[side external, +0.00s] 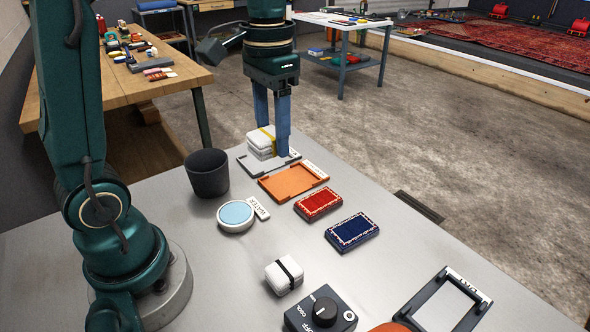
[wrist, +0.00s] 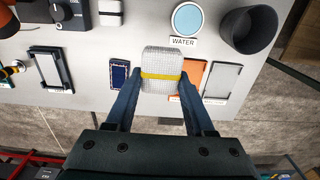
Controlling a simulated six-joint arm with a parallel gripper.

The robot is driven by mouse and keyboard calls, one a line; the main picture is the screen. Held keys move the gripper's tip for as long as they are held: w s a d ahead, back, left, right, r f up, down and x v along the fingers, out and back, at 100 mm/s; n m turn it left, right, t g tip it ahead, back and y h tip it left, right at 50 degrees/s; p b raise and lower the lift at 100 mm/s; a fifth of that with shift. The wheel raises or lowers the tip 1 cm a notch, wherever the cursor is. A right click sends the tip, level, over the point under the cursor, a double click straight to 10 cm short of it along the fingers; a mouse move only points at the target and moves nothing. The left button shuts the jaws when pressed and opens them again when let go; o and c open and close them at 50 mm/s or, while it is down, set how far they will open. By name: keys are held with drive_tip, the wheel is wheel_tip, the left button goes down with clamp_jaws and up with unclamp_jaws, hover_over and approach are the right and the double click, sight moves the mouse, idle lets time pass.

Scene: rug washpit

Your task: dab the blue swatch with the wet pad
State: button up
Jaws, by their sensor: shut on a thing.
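My gripper (side external: 271,150) is shut on a white pad (side external: 260,141) with a yellow band. In the wrist view the pad (wrist: 161,60) sits between both fingers, apart from the trays, and appears raised above the table. Whether it is wet cannot be told. The blue swatch (side external: 352,231), dark blue with a pale patterned border, lies flat on the table, apart from the pad. It also shows left of the pad in the wrist view (wrist: 119,74). The red swatch (side external: 318,204) lies beside it; the pad hides it in the wrist view. A round light-blue water dish (side external: 236,214) stands left of the swatches.
An orange tray (side external: 278,190) and a grey tray (side external: 246,164) lie behind the red swatch. A dark cup (side external: 207,175) stands behind the dish. A black-banded white pad (side external: 284,276), a knob box (side external: 321,312) and a frame stand (side external: 440,309) are nearer. Table around the blue swatch is clear.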

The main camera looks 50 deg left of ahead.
idle(0.4)
drive_tip(key=shift+w+r+n, duration=0.2)
drive_tip(key=shift+w+n, duration=0.1)
drive_tip(key=shift+w, duration=0.05)
drive_tip(key=w+d, duration=0.1)
drive_tip(key=w, duration=0.4)
hover_over(357, 226)
wheel_tip(357, 226, down, 9)
drive_tip(key=shift+f, duration=2.8)
drive_tip(key=shift+f, duration=0.65)
